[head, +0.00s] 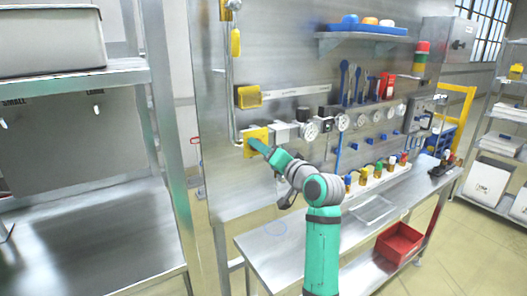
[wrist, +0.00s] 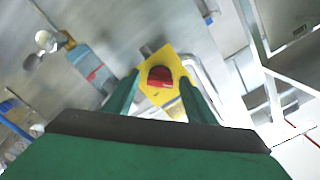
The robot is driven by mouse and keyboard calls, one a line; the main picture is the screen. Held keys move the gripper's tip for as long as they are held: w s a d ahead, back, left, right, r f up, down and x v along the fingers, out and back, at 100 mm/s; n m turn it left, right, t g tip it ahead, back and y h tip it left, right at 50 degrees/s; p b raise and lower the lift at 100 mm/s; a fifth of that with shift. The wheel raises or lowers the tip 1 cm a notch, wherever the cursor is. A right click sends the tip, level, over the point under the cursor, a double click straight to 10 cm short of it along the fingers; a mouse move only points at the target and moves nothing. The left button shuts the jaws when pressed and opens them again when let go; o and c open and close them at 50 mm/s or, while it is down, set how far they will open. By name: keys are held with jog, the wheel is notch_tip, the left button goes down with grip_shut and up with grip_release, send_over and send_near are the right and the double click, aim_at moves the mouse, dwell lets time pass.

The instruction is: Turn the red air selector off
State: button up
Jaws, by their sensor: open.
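The red air selector (wrist: 160,76) is a rounded red knob on a yellow square plate (wrist: 183,66) in the wrist view. In the head view the yellow plate (head: 248,133) is on the steel panel, left of the gauges, and my gripper hides the knob. My green gripper (wrist: 159,97) is open, with one finger on each side of the knob. In the head view my gripper (head: 254,145) reaches the plate from the lower right. I cannot tell whether the fingers touch the knob.
A pipe (head: 230,85) runs down to the plate. A yellow box (head: 248,96) is just above, and gauges (head: 310,131) are to the right. A workbench (head: 275,243) with a red bin (head: 399,243) on its lower level stands below. A steel shelf unit (head: 80,200) is at left.

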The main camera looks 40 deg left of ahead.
jog(key=v, duration=1)
jog(key=shift+s+d, duration=0.15)
jog(key=shift+d, duration=0.2)
jog(key=shift+f, duration=0.1)
